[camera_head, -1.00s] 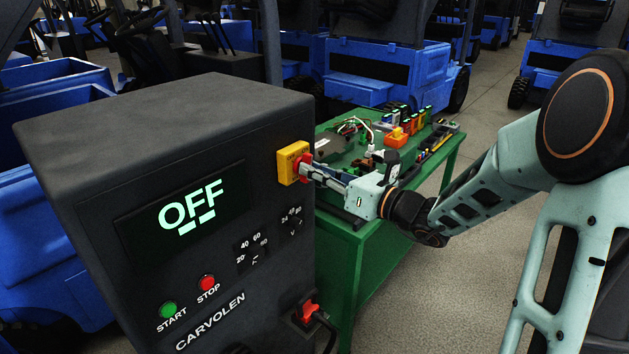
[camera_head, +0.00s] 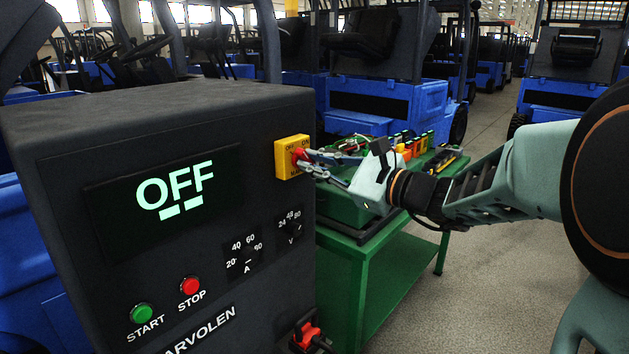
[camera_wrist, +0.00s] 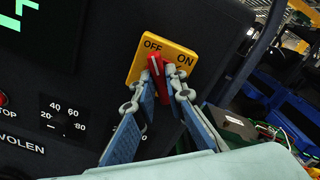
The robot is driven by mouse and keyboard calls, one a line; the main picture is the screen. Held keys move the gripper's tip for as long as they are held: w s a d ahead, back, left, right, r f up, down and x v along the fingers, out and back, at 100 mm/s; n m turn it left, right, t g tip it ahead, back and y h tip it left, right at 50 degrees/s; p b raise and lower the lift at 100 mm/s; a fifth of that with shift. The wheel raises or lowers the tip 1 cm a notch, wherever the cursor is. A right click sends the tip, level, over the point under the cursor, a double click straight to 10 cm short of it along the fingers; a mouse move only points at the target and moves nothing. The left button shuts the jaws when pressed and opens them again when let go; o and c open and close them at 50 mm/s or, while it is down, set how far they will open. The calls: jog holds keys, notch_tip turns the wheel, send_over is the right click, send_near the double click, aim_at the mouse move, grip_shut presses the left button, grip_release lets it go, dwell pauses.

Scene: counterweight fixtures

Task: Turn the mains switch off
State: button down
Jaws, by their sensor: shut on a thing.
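The mains switch is a yellow plate (camera_head: 292,157) marked OFF and ON on the right side of the dark charger cabinet's front (camera_head: 120,270). Its red handle (camera_wrist: 157,68) stands out from the plate in the wrist view, its upper end nearer the OFF label than the ON label. My gripper (camera_wrist: 158,77) is shut on the red handle, one finger on each side. In the head view my gripper (camera_head: 307,160) reaches the switch from the right, and the fingers partly hide the handle. The display (camera_head: 175,190) reads OFF.
A green START button (camera_head: 141,313), a red STOP button (camera_head: 190,286) and two dials sit below the display. A red connector (camera_head: 308,335) is low on the cabinet. A green table (camera_head: 340,275) with tools stands close behind my gripper. Blue forklifts fill the background.

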jog(key=shift+f+n+b, duration=0.15)
jog(key=shift+n+b, duration=0.45)
jog(key=shift+b, duration=0.1)
jog(key=c, duration=2)
grip_release()
jog(key=shift+o, duration=0.2)
jog(key=v, duration=1.2)
jog(key=shift+s, duration=0.1)
